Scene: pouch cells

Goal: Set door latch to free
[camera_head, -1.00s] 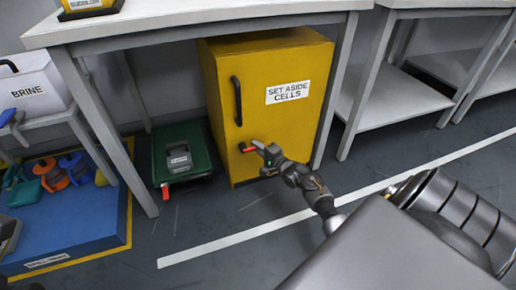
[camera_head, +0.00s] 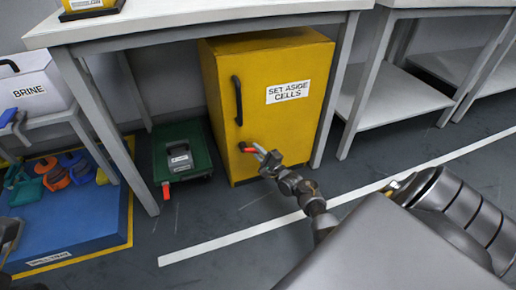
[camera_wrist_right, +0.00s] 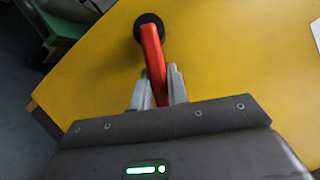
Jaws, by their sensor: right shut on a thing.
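The door latch is a red lever (camera_head: 259,149) on a black round pivot, low on the left side of the yellow cabinet door. In the right wrist view the lever (camera_wrist_right: 153,58) runs from its pivot (camera_wrist_right: 148,27) down between my fingers. In the head view it slopes down to the right. My right gripper (camera_wrist_right: 157,88) is shut on the lever, one finger on each side; it also shows in the head view (camera_head: 268,160). The lever's far end is hidden by the gripper body. A grey part at the left edge of the head view may be my left gripper (camera_head: 9,236), cut off.
The yellow cabinet (camera_head: 285,130), labelled "SET ASIDE CELLS", stands under a white bench (camera_head: 190,22); its door looks closed. A green cart (camera_head: 200,160) is left of it. A blue platform (camera_head: 85,230) holds several coloured items. The floor before the cabinet is open.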

